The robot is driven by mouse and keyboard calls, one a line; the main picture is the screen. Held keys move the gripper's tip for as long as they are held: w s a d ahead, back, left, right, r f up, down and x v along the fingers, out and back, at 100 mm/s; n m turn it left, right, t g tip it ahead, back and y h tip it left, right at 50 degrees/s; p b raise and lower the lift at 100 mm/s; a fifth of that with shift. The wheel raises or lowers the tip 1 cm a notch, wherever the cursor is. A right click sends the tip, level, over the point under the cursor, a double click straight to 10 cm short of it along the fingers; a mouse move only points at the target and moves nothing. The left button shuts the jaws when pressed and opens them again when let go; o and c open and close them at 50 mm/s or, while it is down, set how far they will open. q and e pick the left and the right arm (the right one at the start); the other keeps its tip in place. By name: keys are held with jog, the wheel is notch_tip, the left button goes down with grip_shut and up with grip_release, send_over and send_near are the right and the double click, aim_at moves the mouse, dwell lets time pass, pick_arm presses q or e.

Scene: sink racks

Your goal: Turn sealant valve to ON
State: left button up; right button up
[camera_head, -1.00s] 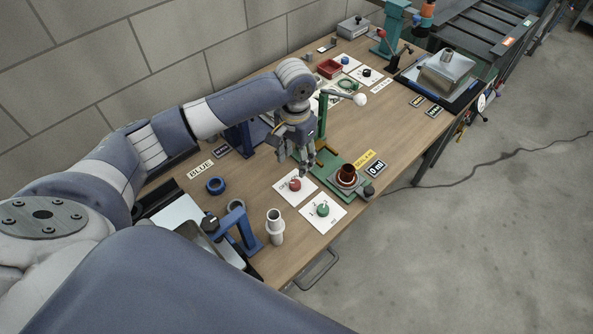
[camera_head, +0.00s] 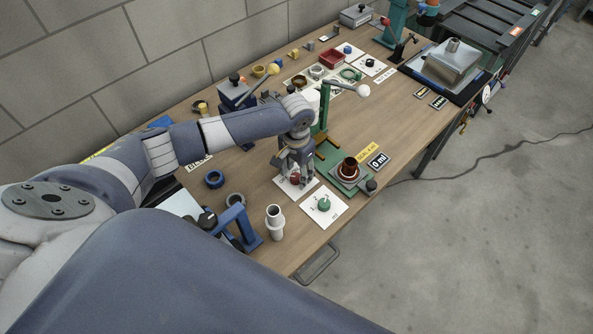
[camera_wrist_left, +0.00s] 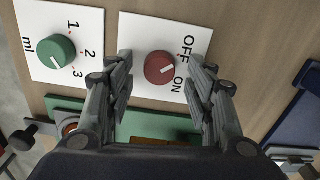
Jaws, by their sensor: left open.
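The sealant valve is a dark red round knob (camera_wrist_left: 159,67) on a white card (camera_wrist_left: 133,40) marked OFF and ON. A short white mark on the knob points to the side with the labels; which label it meets is hard to tell. In the head view the red knob (camera_head: 294,179) is partly hidden by my left gripper (camera_head: 296,181), which is over it and points down. In the wrist view the left gripper (camera_wrist_left: 160,72) is open, one finger on each side of the knob, with gaps on both sides. My right gripper is not in view.
A green knob (camera_head: 323,204) with an ml scale sits on the neighbouring card. A green press stand (camera_head: 344,183) with a dark red cup is close behind. A blue stand (camera_head: 239,225) and a white cylinder (camera_head: 274,222) stand nearer.

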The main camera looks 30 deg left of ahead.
pick_arm(q)
jog(key=shift+s+f, duration=0.1)
jog(key=shift+f, duration=0.15)
jog(key=c, duration=1.1)
jog(key=shift+o, duration=0.2)
